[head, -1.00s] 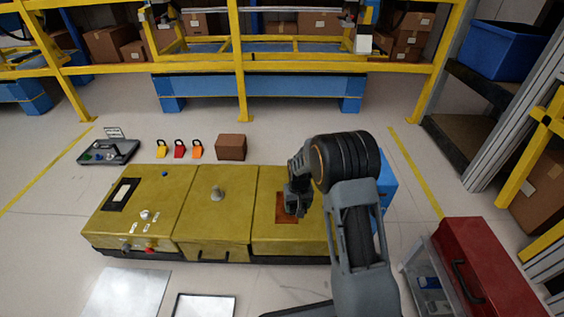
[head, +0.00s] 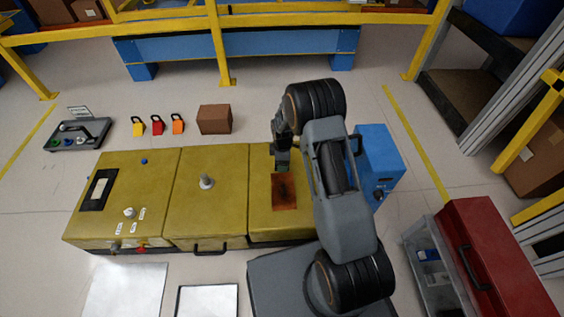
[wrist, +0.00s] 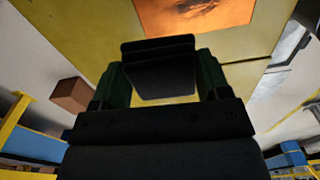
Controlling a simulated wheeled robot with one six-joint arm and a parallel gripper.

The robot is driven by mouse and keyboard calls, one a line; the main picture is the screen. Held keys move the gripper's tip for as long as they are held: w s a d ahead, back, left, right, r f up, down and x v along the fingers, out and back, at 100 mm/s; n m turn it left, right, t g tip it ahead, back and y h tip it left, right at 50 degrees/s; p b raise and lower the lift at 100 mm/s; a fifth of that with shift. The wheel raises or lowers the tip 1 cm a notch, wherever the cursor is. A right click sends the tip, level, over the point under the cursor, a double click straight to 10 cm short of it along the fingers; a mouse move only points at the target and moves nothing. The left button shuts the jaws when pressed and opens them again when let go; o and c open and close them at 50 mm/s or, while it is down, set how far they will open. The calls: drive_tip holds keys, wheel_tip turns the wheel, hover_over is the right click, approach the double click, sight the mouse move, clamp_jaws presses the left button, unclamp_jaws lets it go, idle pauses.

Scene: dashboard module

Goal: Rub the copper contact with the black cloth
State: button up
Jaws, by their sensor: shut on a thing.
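The copper contact (head: 284,192) is a reddish-brown plate with darker patches, set in the top of the right-hand section of the yellow module (head: 222,190). In the wrist view the contact (wrist: 195,12) shows at the top, orange with a dark smudge, cut off by the frame edge. My gripper (head: 281,160) is over the module, just beyond the contact's far edge. In the wrist view it is shut on the black cloth (wrist: 160,75), a dark folded pad between the two fingers. The cloth appears clear of the contact; I cannot tell whether it touches the module.
A blue box (head: 375,160) stands against the module's right end. A red toolbox (head: 490,255) is at the lower right. Behind the module are a brown box (head: 214,119), several padlocks (head: 157,125) and a grey tray (head: 80,134). A knob (head: 206,181) rises from the middle section.

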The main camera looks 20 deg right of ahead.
sight(282, 180)
drive_tip(key=n, duration=0.2)
drive_tip(key=f+n, duration=0.1)
drive_tip(key=n, duration=0.1)
drive_tip(key=shift+f, duration=0.1)
drive_tip(key=n, duration=0.1)
drive_tip(key=f+n, duration=0.1)
drive_tip(key=n, duration=0.1)
drive_tip(key=n+p, duration=0.1)
drive_tip(key=shift+w+f+n, duration=0.1)
drive_tip(key=shift+f+n, duration=0.2)
drive_tip(key=shift+f+b, duration=1.95)
drive_tip(key=shift+f, duration=1.05)
drive_tip(key=shift+f+b, duration=0.8)
drive_tip(key=shift+f, duration=0.15)
